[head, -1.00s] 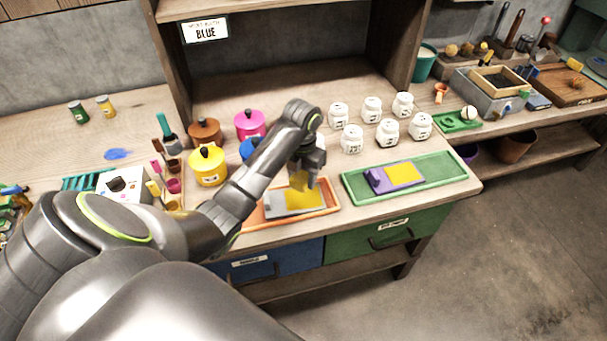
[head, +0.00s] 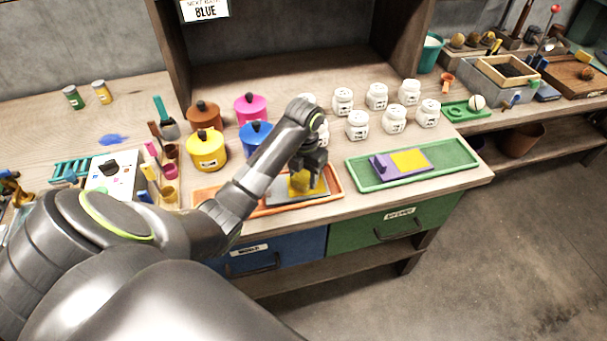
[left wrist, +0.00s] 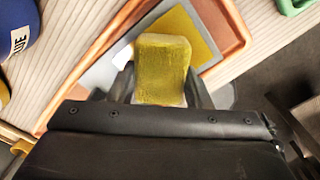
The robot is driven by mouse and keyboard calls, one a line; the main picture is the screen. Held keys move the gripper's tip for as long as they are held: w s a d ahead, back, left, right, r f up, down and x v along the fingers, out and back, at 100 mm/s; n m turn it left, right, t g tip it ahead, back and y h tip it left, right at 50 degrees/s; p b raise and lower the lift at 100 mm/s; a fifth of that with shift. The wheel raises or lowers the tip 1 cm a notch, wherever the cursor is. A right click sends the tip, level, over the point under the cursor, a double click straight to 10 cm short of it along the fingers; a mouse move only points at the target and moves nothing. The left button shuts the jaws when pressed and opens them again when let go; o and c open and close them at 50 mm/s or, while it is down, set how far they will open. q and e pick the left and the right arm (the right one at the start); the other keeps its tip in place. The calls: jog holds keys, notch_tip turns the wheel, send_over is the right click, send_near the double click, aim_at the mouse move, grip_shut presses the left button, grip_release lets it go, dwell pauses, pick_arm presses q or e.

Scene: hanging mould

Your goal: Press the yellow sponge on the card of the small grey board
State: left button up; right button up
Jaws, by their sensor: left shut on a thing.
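My left gripper (head: 308,178) is shut on the yellow sponge (head: 303,184) over the small grey board (head: 285,195), which lies in an orange tray (head: 334,183). In the left wrist view the sponge (left wrist: 163,70) sits between the fingers, in front of the mustard-yellow card (left wrist: 204,42) of the grey board (left wrist: 103,70). The sponge and gripper hide much of the card. I cannot tell whether the sponge touches it. My right gripper is not in view.
A green tray (head: 458,162) holding a purple board (head: 381,166) with a yellow card lies to the right. Blue (head: 255,138) and yellow (head: 207,150) pots stand behind and left. Several white jars (head: 358,125) stand behind. The bench's front edge is close to the orange tray.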

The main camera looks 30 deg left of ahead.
pick_arm(q)
jog(key=shift+f+b, duration=0.55)
dwell(1.6)
jog(key=shift+r, duration=0.1)
notch_tip(320, 180, up, 7)
jog(key=p, duration=0.7)
